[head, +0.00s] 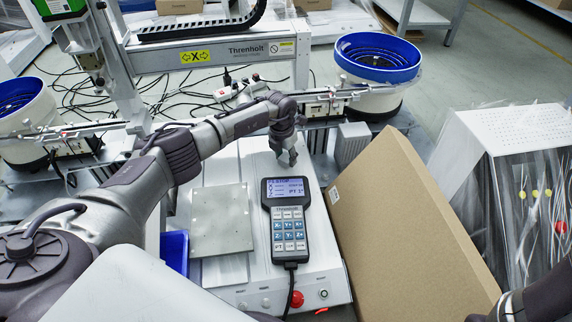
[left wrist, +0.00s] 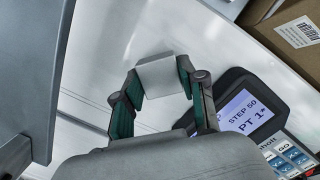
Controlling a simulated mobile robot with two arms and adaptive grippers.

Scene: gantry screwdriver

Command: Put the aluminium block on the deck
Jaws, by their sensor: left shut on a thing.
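My left gripper (head: 288,157) is over the white deck (head: 254,155) of the machine, behind the handheld pendant. In the left wrist view the gripper (left wrist: 160,88) is shut on a pale grey block (left wrist: 161,72), with one green-lined finger on each side of it. The block's face is plain and its far end sticks out past the fingertips. In the head view the block is too small and covered to make out. I cannot tell whether it touches the deck. My right gripper is out of view; only part of its arm shows at the lower right.
The pendant (head: 287,222) with a lit screen lies on the deck, left of a large cardboard box (head: 410,230). A square metal plate (head: 222,220) is left of it. A blue bin (head: 175,250), gantry beam (head: 215,55) and blue-rimmed bowl feeder (head: 377,57) stand around.

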